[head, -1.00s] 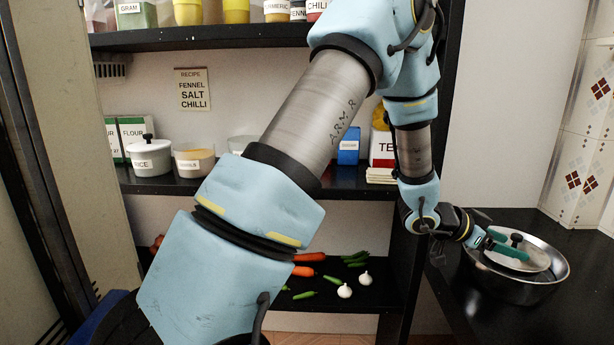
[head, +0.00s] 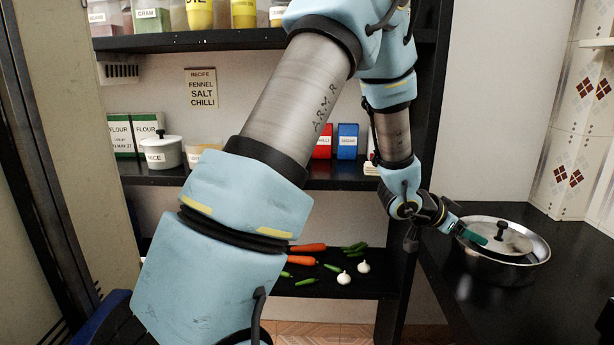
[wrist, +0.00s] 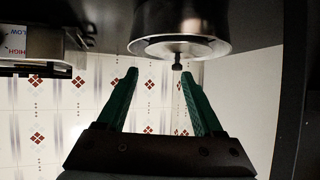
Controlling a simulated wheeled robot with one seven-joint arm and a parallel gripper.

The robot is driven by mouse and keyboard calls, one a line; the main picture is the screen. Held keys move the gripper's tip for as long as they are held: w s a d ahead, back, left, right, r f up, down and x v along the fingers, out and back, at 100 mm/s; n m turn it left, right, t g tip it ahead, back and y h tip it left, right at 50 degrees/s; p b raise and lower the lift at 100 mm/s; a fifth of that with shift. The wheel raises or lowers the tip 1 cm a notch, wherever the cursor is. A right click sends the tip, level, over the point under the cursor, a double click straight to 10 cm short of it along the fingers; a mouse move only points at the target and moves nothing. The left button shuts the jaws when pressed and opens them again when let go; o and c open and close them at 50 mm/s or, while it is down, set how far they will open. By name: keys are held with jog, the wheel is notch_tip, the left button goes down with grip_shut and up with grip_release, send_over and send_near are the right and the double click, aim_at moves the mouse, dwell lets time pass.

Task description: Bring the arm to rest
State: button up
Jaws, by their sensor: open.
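My gripper (head: 470,231) is at the end of my arm, low on the right in the head view, at the left side of a steel pot (head: 500,268) with a lid (head: 495,233). In the wrist view its two green fingers (wrist: 157,80) are spread apart with nothing between them. The lid's dark knob (wrist: 178,63) shows just beyond the fingertips, apart from them. The lid lies on the pot, a little inside its rim. My arm reaches across the middle of the head view and hides part of the shelves.
The pot stands on a black counter (head: 560,290) against a tiled wall (head: 575,150). Shelves (head: 340,175) at the left hold jars, boxes and a white rice pot (head: 155,153). Vegetables (head: 320,262) lie on the lowest shelf. A stove-like unit (wrist: 35,45) shows in the wrist view.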

jog(key=w+a+n+t+y, duration=0.1)
jog(key=w+a+n+y, duration=0.25)
jog(key=a, duration=0.95)
jog(key=w+a+n+t+y, duration=0.25)
jog(key=a+n+y, duration=0.2)
jog(key=a, duration=0.85)
jog(key=s+a+n+g+y, duration=0.3)
jog(key=s+a+n+g, duration=0.2)
jog(key=s+a, duration=0.9)
jog(key=a+n, duration=0.1)
jog(key=a, duration=0.2)
jog(key=shift+s+r, duration=0.15)
jog(key=shift+r, duration=0.25)
